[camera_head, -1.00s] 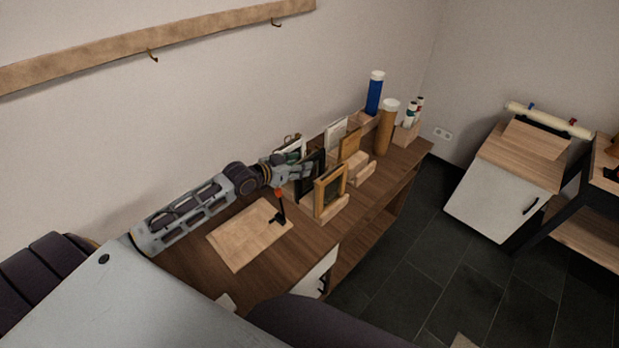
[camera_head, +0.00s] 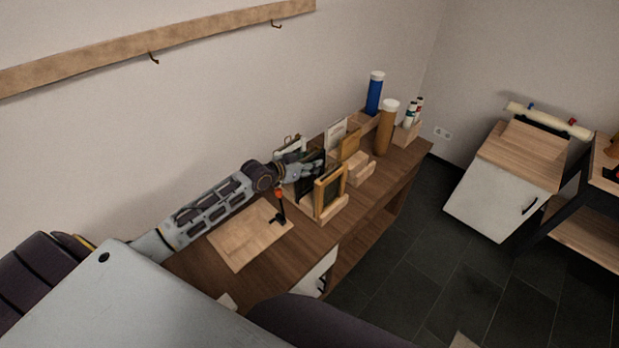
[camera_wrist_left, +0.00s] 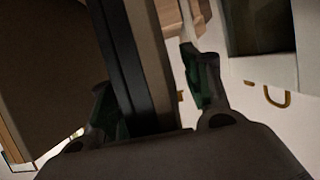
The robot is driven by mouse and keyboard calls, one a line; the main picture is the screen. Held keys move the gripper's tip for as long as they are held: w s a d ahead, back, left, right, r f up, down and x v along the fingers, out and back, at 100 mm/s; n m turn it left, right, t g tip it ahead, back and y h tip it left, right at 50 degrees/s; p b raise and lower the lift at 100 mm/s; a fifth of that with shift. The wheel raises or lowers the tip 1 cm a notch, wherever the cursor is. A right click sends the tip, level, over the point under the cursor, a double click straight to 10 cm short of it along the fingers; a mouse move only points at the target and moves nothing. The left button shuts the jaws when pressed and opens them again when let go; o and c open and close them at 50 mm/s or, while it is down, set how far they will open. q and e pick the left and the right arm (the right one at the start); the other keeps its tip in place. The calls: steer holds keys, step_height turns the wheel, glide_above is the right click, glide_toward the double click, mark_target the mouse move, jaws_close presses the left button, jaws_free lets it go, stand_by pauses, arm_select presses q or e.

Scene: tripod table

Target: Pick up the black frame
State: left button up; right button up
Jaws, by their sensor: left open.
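The black frame (camera_head: 303,187) stands upright in the row of frames on the wooden desk, partly hidden by my left gripper and the gold frame. My left gripper (camera_head: 312,170) is at its upper part. In the left wrist view, the dark edge of a frame (camera_wrist_left: 122,60) runs between the two fingers of my left gripper (camera_wrist_left: 155,95). The fingers are open, one on each side of it; whether either touches it I cannot tell. My right gripper is not in view.
A gold frame (camera_head: 330,190) stands close in front, in a wooden holder. Pale frames (camera_head: 336,134) stand behind. A blue tube (camera_head: 375,93) and a brown tube (camera_head: 387,128) are farther right. A wooden board (camera_head: 245,240) lies nearer on the desk.

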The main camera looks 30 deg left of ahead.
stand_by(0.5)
arm_select(q)
jaws_close()
